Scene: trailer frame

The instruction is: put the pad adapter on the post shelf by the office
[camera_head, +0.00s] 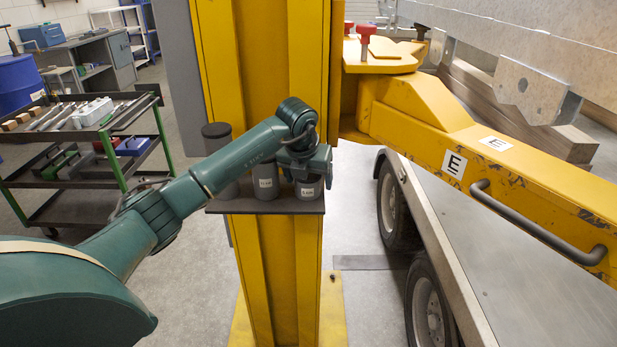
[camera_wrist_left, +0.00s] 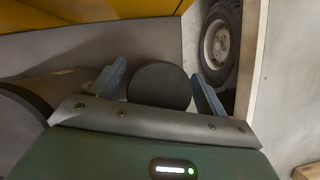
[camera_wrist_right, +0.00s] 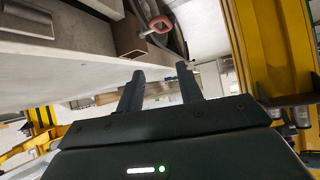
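Several grey cylindrical adapters stand upright on a small dark post shelf (camera_head: 225,207) fixed to the yellow post (camera_head: 264,60). The tall one (camera_head: 217,137) has a dark top and is at the left. My left gripper (camera_head: 307,172) is just above the short one. In the left wrist view, my left fingers (camera_wrist_left: 160,82) are spread on either side of a dark round top (camera_wrist_left: 160,90), with a small gap at left. My right gripper (camera_wrist_right: 162,88) is empty, its fingers apart.

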